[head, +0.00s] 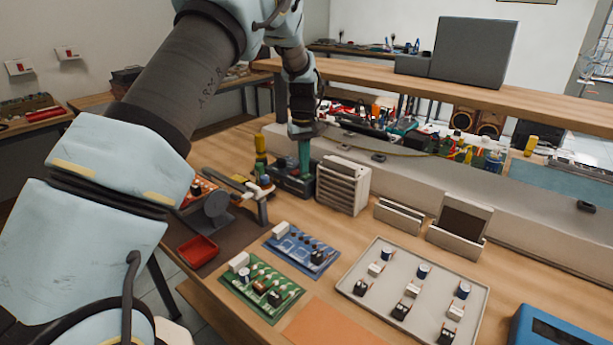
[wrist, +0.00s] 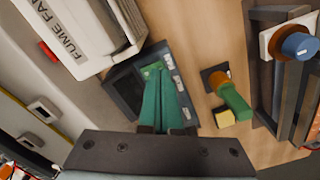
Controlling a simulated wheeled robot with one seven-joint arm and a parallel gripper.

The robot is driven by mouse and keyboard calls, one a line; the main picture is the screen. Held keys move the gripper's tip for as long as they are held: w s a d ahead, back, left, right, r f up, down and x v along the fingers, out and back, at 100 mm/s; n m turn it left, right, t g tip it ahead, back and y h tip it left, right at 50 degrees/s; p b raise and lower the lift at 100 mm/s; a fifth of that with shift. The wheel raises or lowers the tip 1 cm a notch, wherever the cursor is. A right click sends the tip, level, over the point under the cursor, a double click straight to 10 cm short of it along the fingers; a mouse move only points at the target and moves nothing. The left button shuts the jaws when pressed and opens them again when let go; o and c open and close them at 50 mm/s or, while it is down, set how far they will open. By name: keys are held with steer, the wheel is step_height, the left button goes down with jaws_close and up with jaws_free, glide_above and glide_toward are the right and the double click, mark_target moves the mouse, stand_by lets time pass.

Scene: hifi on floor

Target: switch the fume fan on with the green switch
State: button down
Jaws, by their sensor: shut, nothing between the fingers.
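The fume fan (head: 343,186) is a white louvred box on the bench. Its side with the "FUME FAN" label (wrist: 67,33) shows at the upper left of the wrist view. Beside it stands a dark box (head: 284,183), which also shows in the wrist view (wrist: 124,92), with small white labels along one edge. A green patch (wrist: 152,70) shows on its top just beyond my fingertips; I cannot tell if this is the green switch. My gripper (head: 305,172) points down over the dark box, its teal fingers (wrist: 160,88) together and empty. The fingers hide part of the box top.
A green and orange tool (wrist: 234,100) and a yellow block (wrist: 224,117) stand close to the box. A grey stand (head: 220,207), a red tray (head: 198,251) and circuit boards (head: 262,286) are nearer. A raised shelf (head: 480,94) runs behind.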

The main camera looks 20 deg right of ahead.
mark_target(304, 177)
steer(key=shift+f+b, duration=0.45)
steer(key=shift+f, duration=0.5)
stand_by(0.7)
steer(key=shift+r+p, duration=2.45)
steer(key=shift+r, duration=1.1)
steer(key=s+a+r, duration=0.1)
steer(key=a+r, duration=0.2)
steer(key=a, duration=0.8)
steer(key=s+a+r, duration=0.2)
steer(key=a, duration=0.9)
steer(key=s+a+t, duration=0.1)
steer(key=s+a, duration=1.4)
steer(key=a, duration=0.1)
steer(key=shift+r+m+t, duration=0.3)
steer(key=shift+r, duration=0.15)
